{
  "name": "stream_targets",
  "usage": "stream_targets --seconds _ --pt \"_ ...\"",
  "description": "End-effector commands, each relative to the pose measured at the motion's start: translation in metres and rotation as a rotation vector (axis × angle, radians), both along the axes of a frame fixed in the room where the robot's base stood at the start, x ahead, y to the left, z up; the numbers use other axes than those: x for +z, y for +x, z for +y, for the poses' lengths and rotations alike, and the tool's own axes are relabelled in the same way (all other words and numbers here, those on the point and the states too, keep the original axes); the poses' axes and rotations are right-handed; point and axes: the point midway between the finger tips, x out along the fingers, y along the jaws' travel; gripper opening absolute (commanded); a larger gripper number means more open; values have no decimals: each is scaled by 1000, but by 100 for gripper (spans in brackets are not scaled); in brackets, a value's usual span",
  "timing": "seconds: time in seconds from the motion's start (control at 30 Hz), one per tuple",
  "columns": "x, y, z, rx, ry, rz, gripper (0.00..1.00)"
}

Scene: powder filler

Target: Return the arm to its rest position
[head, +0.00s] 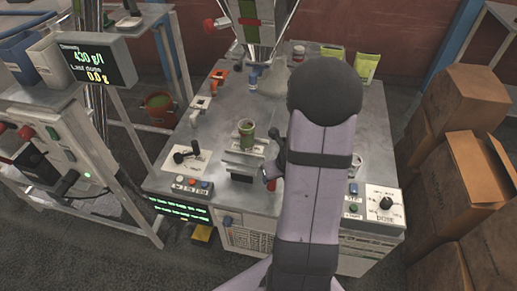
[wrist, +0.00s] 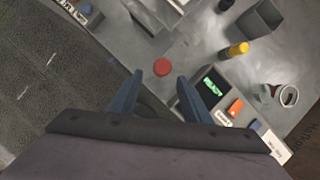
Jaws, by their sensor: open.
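My arm (head: 316,190) reaches up from the bottom of the head view across the right half of the bench. It hides part of the bench behind it. In the wrist view my gripper (wrist: 161,76) has its two blue fingers apart, with nothing between them. The fingers are above the bench's grey metal top (wrist: 190,45). A red round button or cap (wrist: 162,67) shows just beyond the fingertips; I cannot tell the height between them. In the head view the gripper is mostly hidden by the arm.
A green cup (head: 246,129) stands on a small stand left of my arm, below the filler's funnel (head: 258,25). A display box (wrist: 212,86) is close to the right finger. Cardboard boxes (head: 468,100) are stacked at the right. A control cabinet (head: 60,140) stands at the left.

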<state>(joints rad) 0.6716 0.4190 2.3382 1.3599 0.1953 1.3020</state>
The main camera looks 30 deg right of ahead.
Motion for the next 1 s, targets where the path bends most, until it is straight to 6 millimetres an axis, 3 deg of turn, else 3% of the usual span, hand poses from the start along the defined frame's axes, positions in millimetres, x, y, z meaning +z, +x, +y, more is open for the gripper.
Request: stream_targets --seconds 0.27,0.43,0.57,0.73,1.0 --pt "0 1 1 92 -33 4 44" --pt "1 4 16 381 -90 -7 44" --pt "-2 -7 47 828 -149 -11 44" --pt "-7 -56 95 1519 -178 -34 44" --pt "25 -135 130 2430 -192 -62 44"
